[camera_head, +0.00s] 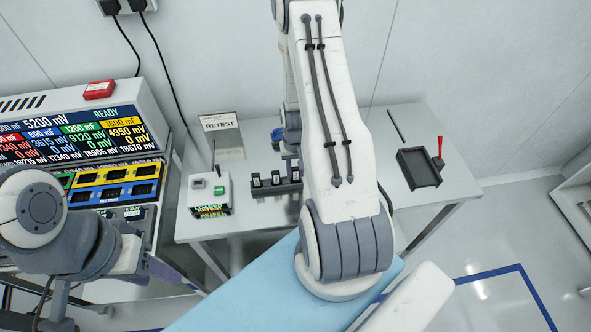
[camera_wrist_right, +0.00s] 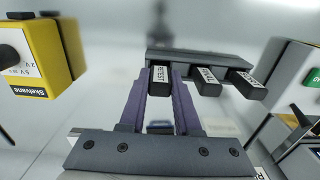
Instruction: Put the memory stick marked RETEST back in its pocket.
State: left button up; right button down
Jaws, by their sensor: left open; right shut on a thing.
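The memory stick marked RETEST (camera_wrist_right: 160,80) is dark with a white label. It stands at the left end of the dark rack (camera_wrist_right: 210,58) in the right wrist view, in line with two other labelled sticks. My right gripper (camera_wrist_right: 161,92) is shut on it, one purple finger on each side. In the head view the rack (camera_head: 275,192) is on the table, and my right gripper (camera_head: 287,150) is at its right end, partly hidden by my arm. Its pocket's inside is hidden, so I cannot tell how deep the stick sits. My left gripper (camera_head: 166,271) is open, low at left.
A RETEST sign (camera_head: 221,125) stands behind a white box (camera_head: 209,193) left of the rack. A black tray (camera_head: 420,168) and a red-handled item (camera_head: 440,148) are at the table's right. The tester with displays (camera_head: 80,130) is at left. A yellow box (camera_wrist_right: 40,55) shows in the right wrist view.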

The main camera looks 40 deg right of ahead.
aim_at(295, 169)
jog(key=shift+f, duration=0.35)
jog(key=c, duration=0.5)
grip_release()
jog(key=shift+c, duration=0.2)
notch_tip(295, 169, up, 9)
jog(key=shift+r+b, duration=0.1)
jog(key=shift+b, duration=1.15)
jog(key=shift+r, duration=0.7)
